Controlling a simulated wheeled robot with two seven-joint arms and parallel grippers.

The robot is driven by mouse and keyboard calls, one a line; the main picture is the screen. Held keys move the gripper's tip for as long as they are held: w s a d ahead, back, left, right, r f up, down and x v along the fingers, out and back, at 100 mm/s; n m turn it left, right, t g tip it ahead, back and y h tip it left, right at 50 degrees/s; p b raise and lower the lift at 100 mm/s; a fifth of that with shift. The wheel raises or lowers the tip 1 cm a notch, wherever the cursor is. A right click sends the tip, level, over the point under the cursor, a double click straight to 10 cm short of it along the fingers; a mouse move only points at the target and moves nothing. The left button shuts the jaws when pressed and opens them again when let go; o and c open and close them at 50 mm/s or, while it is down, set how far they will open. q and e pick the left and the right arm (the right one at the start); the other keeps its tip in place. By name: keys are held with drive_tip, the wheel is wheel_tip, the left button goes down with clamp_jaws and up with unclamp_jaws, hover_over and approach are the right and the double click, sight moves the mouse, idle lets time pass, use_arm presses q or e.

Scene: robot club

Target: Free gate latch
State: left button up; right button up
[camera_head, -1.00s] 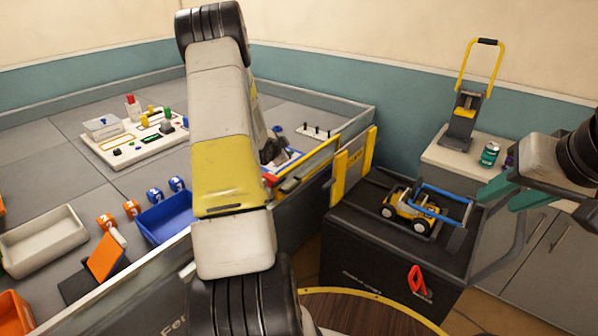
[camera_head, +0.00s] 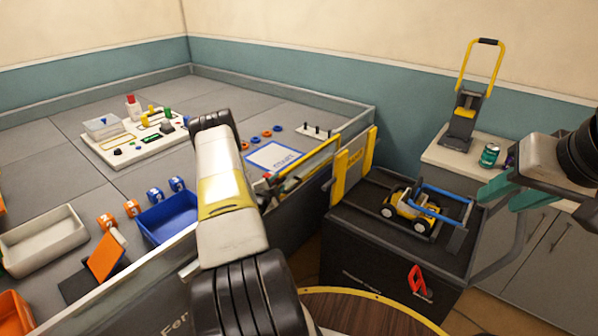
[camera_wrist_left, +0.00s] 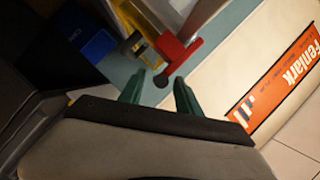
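A red latch handle (camera_wrist_left: 180,50) with a rounded end stands by the yellow-edged gate in the left wrist view. A small red part (camera_head: 268,177) also shows at the gate's near end in the head view. My left gripper (camera_wrist_left: 159,78) is open, its green fingers pointing at the latch. The handle's rounded end appears between the fingertips, with visible gaps on both sides; depth is hard to tell. In the head view my left arm hides that gripper. The yellow-edged gate (camera_head: 308,163) lies along the pen wall. My right gripper (camera_head: 512,192) is open and empty at the right.
A dark box (camera_head: 350,265) with a red handle (camera_head: 420,283) carries a yellow wheeled rover (camera_head: 408,212). Yellow posts (camera_head: 341,178) stand between box and pen. A blue bin (camera_head: 168,218) lies left of my arm.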

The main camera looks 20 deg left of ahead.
use_arm(q)
drive_tip(key=shift+x, duration=0.95)
drive_tip(key=c, duration=0.8)
drive_tip(key=shift+f, duration=0.1)
clamp_jaws()
